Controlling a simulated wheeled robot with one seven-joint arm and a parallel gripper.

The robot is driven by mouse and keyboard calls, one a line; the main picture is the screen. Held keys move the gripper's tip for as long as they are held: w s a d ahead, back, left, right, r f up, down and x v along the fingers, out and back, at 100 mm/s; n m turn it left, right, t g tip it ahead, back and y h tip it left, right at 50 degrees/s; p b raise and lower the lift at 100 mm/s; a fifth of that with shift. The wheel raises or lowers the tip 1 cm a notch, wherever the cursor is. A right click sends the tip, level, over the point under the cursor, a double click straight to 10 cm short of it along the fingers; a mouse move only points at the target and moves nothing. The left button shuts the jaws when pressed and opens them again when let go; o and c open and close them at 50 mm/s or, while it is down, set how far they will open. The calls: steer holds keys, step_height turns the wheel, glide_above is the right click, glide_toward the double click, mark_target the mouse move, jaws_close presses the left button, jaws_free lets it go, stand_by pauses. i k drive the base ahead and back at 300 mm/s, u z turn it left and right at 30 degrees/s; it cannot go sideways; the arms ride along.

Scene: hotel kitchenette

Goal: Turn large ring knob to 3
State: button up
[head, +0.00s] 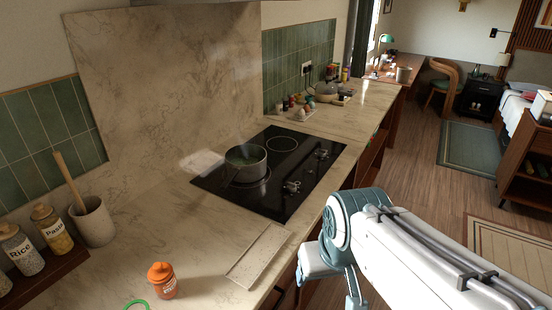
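The black cooktop (268,172) is set into the stone counter. Its two knobs stand along the right side: a nearer knob (292,186) and a farther knob (321,153). Their number marks are too small to read, and I cannot tell where either points. The farther ring (282,144) is bare. I cannot tell from here which knob belongs to the large ring. My arm enters from the lower right and bends in front of the counter; my gripper does not show.
A pale board (258,254) lies on the counter before the cooktop. A utensil crock (92,221) stands at left. A kettle (327,90) and small items stand beyond the cooktop.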

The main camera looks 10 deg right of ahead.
mark_target(292, 188)
steer(key=z, duration=1.35)
steer(key=i, duration=0.9)
steer(key=u, duration=2.35)
